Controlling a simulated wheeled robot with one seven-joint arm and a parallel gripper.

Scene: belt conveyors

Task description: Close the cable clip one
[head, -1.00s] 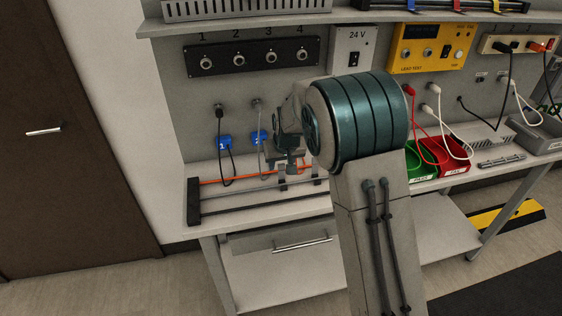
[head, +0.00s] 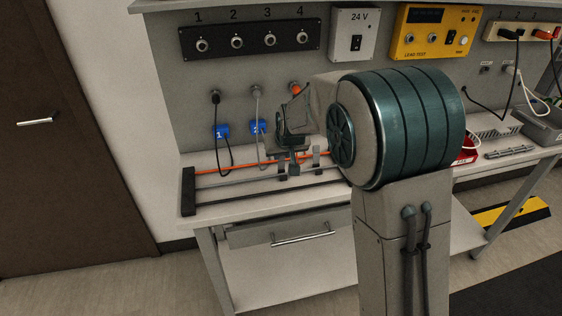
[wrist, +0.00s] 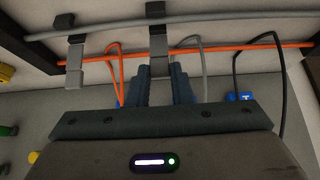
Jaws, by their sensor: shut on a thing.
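My gripper (wrist: 160,75) is shut on the lower end of a grey cable clip (wrist: 157,42), which sits between its fingertips in the wrist view. The clip reaches up to a grey rod or cable (wrist: 225,22), with the orange cable (wrist: 220,56) crossing at the clip's lower part. I cannot tell whether the clip is latched. A second grey clip (wrist: 75,60) hangs to the left. In the head view my gripper (head: 291,158) is low over the rail frame, and a clip (head: 316,158) stands to its right. My arm hides part of the frame.
Blue tags 1 (head: 221,131) and 2 (head: 257,126) hang on black and grey cables behind the frame. The black end block (head: 188,192) bounds it at left. A drawer handle (head: 303,234) lies below the bench. A red bin (head: 466,151) shows at right.

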